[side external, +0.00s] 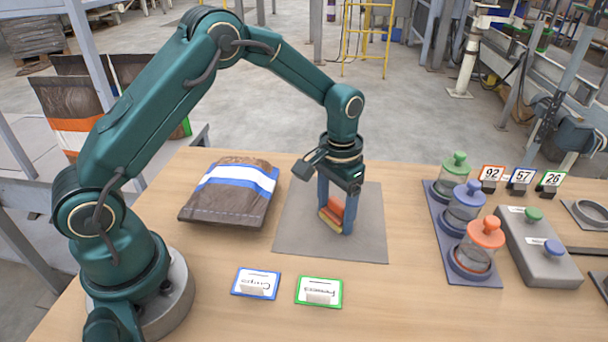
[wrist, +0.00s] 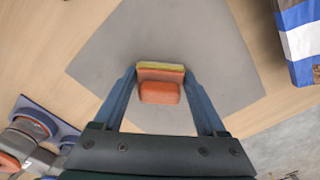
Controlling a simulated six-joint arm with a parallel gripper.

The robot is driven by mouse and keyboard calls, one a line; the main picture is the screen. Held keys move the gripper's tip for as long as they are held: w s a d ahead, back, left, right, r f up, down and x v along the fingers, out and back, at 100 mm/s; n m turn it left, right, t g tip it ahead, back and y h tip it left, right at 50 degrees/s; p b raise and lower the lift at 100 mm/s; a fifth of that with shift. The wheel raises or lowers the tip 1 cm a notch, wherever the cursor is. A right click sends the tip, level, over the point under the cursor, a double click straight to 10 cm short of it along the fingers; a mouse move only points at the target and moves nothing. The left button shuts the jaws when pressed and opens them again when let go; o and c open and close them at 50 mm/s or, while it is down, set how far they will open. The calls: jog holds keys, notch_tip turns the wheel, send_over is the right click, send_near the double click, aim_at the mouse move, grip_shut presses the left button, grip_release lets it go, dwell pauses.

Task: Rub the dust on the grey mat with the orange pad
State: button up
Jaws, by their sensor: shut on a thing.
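The orange pad (side external: 332,212) has a yellow layer on one side and is held between the blue fingers of my gripper (side external: 336,218). The pad is just over or on the grey mat (side external: 300,235); I cannot tell whether it touches. In the wrist view the pad (wrist: 160,91) sits between the two fingertips of my gripper (wrist: 160,76), with the mat (wrist: 130,40) spread beneath and beyond it. I cannot make out distinct dust on the mat in either view.
A brown bag with white and blue bands (side external: 232,192) lies left of the mat. Two cards, blue-edged (side external: 256,283) and green-edged (side external: 319,292), lie in front. Lidded jars on a tray (side external: 437,240) and a grey two-button box (side external: 540,255) stand to the right.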

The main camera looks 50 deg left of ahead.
aim_at(302, 219)
jog(key=shift+s+a, duration=2.2)
jog(key=shift+s, duration=0.05)
notch_tip(302, 219, up, 8)
jog(key=shift+r, duration=0.15)
jog(key=shift+s, duration=0.1)
